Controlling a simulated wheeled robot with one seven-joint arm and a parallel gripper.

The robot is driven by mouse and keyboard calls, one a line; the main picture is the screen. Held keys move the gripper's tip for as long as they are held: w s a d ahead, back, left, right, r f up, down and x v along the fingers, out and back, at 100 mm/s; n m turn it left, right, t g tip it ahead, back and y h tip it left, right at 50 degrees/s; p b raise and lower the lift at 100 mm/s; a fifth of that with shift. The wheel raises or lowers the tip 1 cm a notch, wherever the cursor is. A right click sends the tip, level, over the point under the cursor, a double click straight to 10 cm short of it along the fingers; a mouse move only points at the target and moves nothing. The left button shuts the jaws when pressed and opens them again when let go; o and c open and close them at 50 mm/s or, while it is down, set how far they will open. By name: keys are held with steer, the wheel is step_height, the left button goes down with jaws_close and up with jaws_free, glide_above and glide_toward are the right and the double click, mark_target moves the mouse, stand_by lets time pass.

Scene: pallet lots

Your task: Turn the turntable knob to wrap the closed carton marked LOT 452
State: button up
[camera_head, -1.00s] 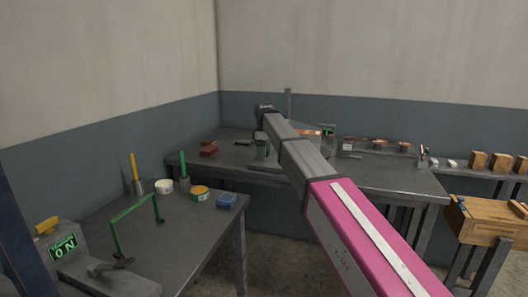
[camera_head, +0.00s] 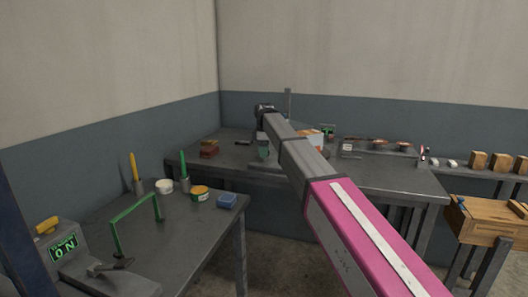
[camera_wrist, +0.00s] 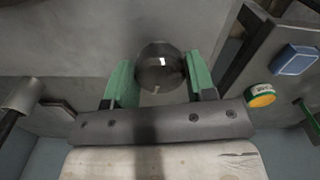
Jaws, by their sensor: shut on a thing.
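My gripper (camera_wrist: 159,62) points down in the wrist view, its two green fingers on either side of a dark, shiny round knob (camera_wrist: 160,75). It is shut on the knob. In the head view my gripper (camera_head: 263,152) is low over the back bench, partly hidden by my arm, and the knob cannot be made out. A box with an orange-brown top and a pale side (camera_head: 312,138) shows just behind my arm. It may be the carton, but most of it is hidden and no lot mark can be read.
The near-left bench (camera_head: 190,240) carries a green handle frame (camera_head: 136,215), tubs and a blue box (camera_head: 227,201). A wooden box (camera_head: 485,222) stands at right.

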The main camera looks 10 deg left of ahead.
steer(key=o, duration=0.9)
steer(key=shift+r, duration=0.1)
step_height(320, 180, up, 11)
steer(key=shift+f, duration=0.2)
stand_by(0.9)
